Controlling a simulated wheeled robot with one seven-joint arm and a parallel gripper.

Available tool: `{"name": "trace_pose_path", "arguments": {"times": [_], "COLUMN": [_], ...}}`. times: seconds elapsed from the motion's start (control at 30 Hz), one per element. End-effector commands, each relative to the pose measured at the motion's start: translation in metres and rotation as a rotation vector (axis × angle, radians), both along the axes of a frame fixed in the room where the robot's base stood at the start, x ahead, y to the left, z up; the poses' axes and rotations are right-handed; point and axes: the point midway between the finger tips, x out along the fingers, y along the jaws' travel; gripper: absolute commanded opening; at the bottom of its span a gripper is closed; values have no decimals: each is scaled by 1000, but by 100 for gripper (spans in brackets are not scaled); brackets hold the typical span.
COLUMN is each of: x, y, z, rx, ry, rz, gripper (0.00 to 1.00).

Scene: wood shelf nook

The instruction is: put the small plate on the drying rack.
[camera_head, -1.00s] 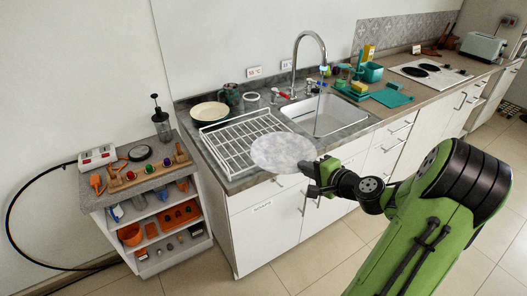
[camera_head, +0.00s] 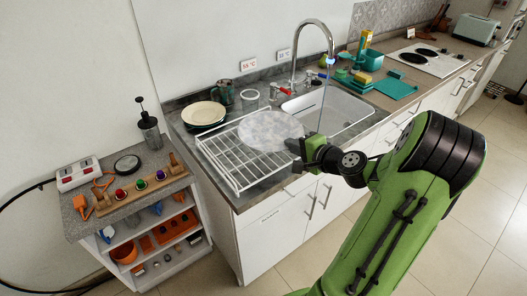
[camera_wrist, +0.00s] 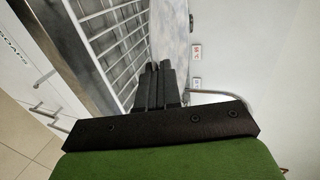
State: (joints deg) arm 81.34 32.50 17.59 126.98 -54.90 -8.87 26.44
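The small plate (camera_head: 270,131), pale with a grey mottled face, is in my gripper (camera_head: 297,153). The fingers are shut on its near right edge. It appears over the right part of the white wire drying rack (camera_head: 226,162); I cannot tell whether it touches the wires. In the wrist view my gripper (camera_wrist: 160,72) has its dark fingers close together on the plate (camera_wrist: 168,28), which stands out beyond the fingertips. The rack (camera_wrist: 112,45) shows there to the left of the fingers, its wires apart from them.
Stacked plates (camera_head: 204,112) and a dark mug (camera_head: 223,93) stand behind the rack. The sink (camera_head: 330,109) with its tall faucet (camera_head: 325,50) is to the right. A low shelf (camera_head: 140,193) with tools and a French press (camera_head: 149,130) stands at the left.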

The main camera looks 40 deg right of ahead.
Motion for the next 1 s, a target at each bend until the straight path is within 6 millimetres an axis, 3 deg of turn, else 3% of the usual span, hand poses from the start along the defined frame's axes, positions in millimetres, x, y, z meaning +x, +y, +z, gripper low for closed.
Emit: {"name": "trace_pose_path", "arguments": {"times": [0.2,0.5,0.87,0.9,1.0], "x": [0,-1,-1,-1,-1], "y": [0,0,0,0,0], "z": [-51,-96,-103,-102,-102], "rx": [8,6,1,2,2], "ry": [-1,-1,-1,2,2], "rz": [-1,0,0,-1,-1], "gripper": [0,0,0,10,25]}}
